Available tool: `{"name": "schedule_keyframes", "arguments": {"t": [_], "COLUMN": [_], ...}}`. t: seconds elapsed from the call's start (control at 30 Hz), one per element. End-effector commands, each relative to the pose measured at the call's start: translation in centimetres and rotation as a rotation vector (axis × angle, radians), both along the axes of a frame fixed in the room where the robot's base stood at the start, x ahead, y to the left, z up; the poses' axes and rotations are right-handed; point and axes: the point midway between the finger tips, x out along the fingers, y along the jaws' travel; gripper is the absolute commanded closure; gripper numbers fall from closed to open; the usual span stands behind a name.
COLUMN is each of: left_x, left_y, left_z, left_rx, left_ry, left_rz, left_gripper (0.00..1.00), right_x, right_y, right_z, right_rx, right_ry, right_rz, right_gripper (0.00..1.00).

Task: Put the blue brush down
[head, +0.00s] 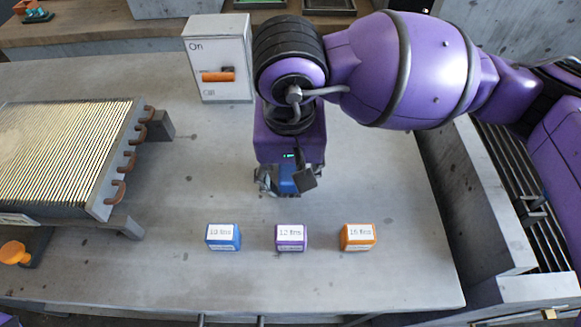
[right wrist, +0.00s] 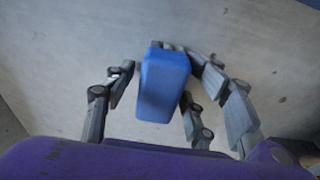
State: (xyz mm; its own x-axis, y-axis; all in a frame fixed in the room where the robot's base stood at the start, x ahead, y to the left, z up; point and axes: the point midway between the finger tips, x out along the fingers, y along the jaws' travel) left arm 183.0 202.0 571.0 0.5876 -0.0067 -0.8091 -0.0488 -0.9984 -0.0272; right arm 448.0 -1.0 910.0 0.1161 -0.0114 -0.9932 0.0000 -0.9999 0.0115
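The blue brush (head: 288,177) is between the fingers of my right gripper (head: 286,185), which points down over the middle of the table. In the right wrist view the blue brush (right wrist: 163,85) is a rounded blue block between the fingers. A gap shows between it and the left finger; a finger on the right lies close against it and another reaches near its far end. I cannot tell whether the fingers grip it, nor whether its hidden underside touches the table. My left gripper is not in view.
Blue (head: 223,237), purple (head: 291,238) and orange (head: 357,237) labelled blocks stand in a row in front of my right gripper. A switch box (head: 220,50) with an orange lever stands behind. A finned coil unit (head: 60,155) fills the left. Bare table (head: 200,180) lies between.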

Motion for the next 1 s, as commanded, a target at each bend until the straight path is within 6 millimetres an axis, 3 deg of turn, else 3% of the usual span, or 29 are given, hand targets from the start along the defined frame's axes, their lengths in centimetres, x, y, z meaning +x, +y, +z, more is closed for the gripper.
{"name": "schedule_keyframes", "arguments": {"t": [0.03, 0.5, 0.7, 1.0], "left_x": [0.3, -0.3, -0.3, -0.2], "left_y": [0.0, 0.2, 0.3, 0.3], "left_z": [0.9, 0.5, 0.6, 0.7], "left_rx": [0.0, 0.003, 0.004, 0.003], "left_ry": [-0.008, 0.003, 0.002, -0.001], "left_rz": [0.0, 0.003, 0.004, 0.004], "left_gripper": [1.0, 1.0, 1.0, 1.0], "right_x": [0.1, -1.0, -1.2, -1.3], "right_y": [0.0, 0.2, 0.2, 0.2], "right_z": [1.1, 10.6, 12.4, 12.6], "right_rx": [0.001, 0.005, 0.005, 0.005], "right_ry": [-0.006, -0.008, -0.006, -0.005], "right_rz": [-0.001, 0.0, 0.0, -0.001], "right_gripper": [0.49, 0.49, 0.49, 0.49]}}
